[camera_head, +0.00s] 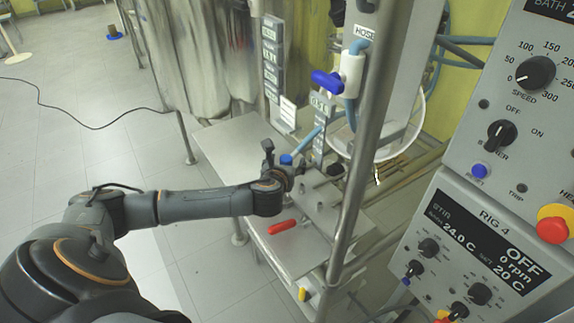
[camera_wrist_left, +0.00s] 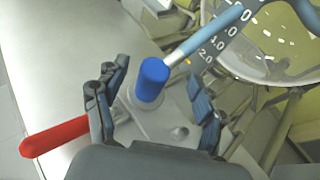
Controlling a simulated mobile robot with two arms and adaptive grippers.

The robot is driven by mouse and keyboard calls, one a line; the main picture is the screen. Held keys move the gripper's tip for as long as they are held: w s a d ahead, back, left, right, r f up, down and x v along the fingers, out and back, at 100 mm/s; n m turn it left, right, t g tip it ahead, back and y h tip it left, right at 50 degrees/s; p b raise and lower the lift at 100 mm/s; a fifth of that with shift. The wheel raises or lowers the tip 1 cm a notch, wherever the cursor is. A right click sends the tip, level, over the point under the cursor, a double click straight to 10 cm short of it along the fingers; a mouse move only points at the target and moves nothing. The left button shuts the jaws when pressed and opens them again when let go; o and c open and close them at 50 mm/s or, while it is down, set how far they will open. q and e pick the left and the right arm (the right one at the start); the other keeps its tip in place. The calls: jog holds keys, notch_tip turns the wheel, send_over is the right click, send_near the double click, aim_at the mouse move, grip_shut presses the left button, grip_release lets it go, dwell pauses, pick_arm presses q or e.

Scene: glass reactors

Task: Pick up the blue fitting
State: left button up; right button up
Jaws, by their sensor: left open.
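The blue fitting (camera_head: 286,159) is a short upright cylinder. In the left wrist view the blue fitting (camera_wrist_left: 151,80) stands on a round grey base, beside the end of a pale blue hose (camera_wrist_left: 222,28). My left gripper (camera_head: 284,163) is at the fitting. In the wrist view my left gripper (camera_wrist_left: 157,88) is open, with one finger on each side of the fitting and visible gaps between. My right gripper is not in view.
A steel post (camera_head: 358,160) and a glass vessel (camera_wrist_left: 265,50) stand to the right. The bench top (camera_head: 232,145) behind is partly bare. A control panel (camera_head: 500,225) fills the right.

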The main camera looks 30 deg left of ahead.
aim_at(287, 161)
pick_arm(q)
jog(key=x, duration=0.3)
jog(key=shift+a+f, duration=0.1)
jog(key=shift+f, duration=0.15)
jog(key=shift+w, duration=0.1)
jog(key=c, duration=0.7)
grip_shut()
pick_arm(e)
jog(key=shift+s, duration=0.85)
